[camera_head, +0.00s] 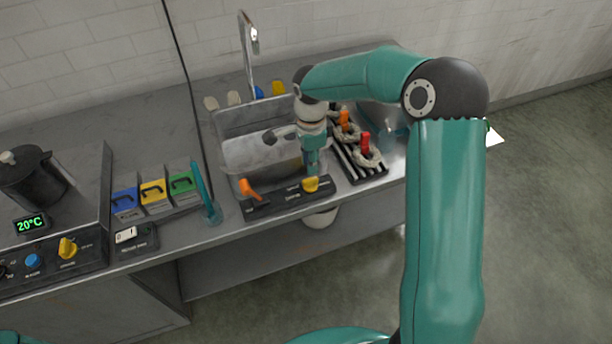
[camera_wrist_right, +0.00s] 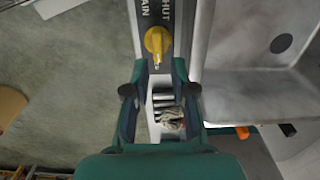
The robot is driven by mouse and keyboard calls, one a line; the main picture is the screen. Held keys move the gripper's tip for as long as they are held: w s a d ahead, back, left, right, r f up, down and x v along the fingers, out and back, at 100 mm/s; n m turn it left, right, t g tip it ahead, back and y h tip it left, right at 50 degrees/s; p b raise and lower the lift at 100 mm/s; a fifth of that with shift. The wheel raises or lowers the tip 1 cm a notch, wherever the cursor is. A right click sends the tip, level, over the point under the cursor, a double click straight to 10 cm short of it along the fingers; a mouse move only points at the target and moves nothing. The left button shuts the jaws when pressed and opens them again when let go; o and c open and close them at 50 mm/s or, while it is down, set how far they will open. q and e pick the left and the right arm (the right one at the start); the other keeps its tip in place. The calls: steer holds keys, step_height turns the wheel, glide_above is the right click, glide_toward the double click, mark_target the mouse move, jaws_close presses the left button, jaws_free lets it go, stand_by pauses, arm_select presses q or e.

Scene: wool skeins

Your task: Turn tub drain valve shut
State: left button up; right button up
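A yellow knob (camera_head: 311,184) sits at the right end of a dark control strip on the sink's front edge. In the right wrist view the yellow knob (camera_wrist_right: 158,42) is beside a dark label reading "SHUT" and "AIN", partly cut off. I take it as the drain valve. My right gripper (camera_head: 312,168) points down over the strip, just behind the knob. In the wrist view its two fingers (camera_wrist_right: 159,70) are apart, with the knob at or just past their tips. Contact cannot be told. My left gripper is not in view.
The metal sink basin (camera_head: 262,152) lies behind the strip. An orange handle (camera_head: 248,188) is at the strip's left end. A dark rack (camera_head: 358,160) with skeins and red and orange tags stands at right. A tall faucet (camera_head: 250,45) rises behind.

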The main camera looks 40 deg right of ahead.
mark_target(310, 179)
step_height(310, 179, down, 6)
steer(key=shift+f+p, duration=0.1)
steer(key=shift+p, duration=0.3)
